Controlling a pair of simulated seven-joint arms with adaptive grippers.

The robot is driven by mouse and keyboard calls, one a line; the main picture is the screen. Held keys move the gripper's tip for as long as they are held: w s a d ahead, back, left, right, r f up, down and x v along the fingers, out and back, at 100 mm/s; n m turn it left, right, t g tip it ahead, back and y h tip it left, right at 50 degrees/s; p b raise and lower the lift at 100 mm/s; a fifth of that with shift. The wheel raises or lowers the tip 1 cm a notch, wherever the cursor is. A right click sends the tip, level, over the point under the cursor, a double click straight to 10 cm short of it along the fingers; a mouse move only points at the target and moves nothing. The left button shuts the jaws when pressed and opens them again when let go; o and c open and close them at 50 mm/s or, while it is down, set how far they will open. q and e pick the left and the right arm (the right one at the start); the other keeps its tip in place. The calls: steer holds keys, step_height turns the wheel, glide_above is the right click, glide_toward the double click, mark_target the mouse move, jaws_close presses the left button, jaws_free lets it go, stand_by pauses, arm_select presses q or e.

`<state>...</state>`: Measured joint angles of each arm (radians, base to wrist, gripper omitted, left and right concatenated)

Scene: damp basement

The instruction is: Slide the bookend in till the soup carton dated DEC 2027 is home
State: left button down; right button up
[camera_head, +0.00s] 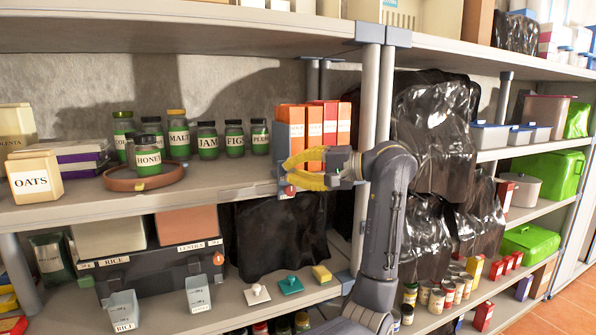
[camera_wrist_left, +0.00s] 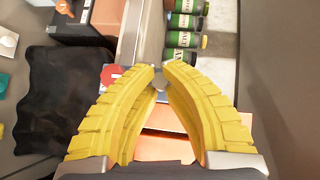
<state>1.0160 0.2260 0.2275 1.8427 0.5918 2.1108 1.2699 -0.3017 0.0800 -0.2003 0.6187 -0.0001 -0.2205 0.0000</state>
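Several orange and red soup cartons (camera_head: 315,117) stand in a row at the right end of the upper shelf; their dates are too small to read. The blue-grey bookend (camera_head: 282,137) stands upright against the row's left side. My left gripper (camera_head: 287,171) is in front of the row's lower part, its yellow fingers hiding the carton bottoms and part of the bookend. In the left wrist view its fingertips (camera_wrist_left: 162,72) come close together on a small grey part, seemingly the bookend's grip. Orange cartons (camera_wrist_left: 165,146) show between the fingers. My right gripper is not in view.
Labelled jars (camera_head: 207,140) stand left of the bookend, with free shelf between. A shelf post (camera_head: 371,90) stands right of the cartons. A red round marker (camera_head: 290,190) is on the shelf's front edge below the fingers. Dark plastic (camera_head: 275,235) hangs below.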

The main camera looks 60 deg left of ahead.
arm_select(q)
steer(key=shift+f, duration=0.15)
steer(key=c, duration=1.6)
jaws_free()
steer(key=shift+c, duration=0.2)
steer(key=v, duration=1.2)
